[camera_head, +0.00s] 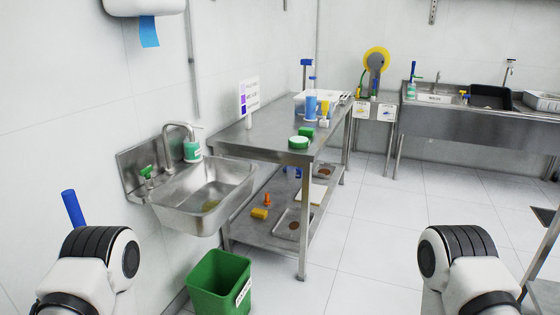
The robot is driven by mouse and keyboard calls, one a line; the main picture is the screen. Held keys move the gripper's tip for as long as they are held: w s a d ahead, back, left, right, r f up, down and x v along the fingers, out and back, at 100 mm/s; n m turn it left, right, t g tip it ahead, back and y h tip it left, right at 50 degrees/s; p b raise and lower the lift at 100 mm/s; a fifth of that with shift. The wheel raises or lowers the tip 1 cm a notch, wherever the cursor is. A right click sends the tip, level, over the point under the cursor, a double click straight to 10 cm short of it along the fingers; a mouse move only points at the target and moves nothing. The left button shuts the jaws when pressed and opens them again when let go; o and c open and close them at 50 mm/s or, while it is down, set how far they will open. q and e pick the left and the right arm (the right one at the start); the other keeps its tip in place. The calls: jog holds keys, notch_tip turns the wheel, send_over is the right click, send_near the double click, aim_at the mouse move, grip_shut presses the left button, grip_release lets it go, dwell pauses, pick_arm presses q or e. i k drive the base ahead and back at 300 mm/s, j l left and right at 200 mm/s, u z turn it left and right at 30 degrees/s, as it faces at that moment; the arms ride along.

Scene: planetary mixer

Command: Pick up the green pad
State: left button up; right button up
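Two small green things lie near the front right edge of the steel table (250,140). One is a green block-like pad (307,131). At this size I cannot tell for sure which is the pad. Parts of my two arms show at the bottom left and bottom right, well short of the table. Neither gripper shows in the view.
A steel sink (205,195) is fixed to the left wall, with a green bin (219,283) below it. A clear box (318,103) and blue bottle (311,104) stand behind the green things. The lower shelf (270,233) holds small items.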

aim_at(309, 132)
jog(key=i+z, duration=0.1)
jog(key=i, duration=0.55)
jog(key=i+j+z, duration=0.15)
jog(key=i, duration=0.5)
jog(key=i+l, duration=1.75)
jog(key=i, duration=0.15)
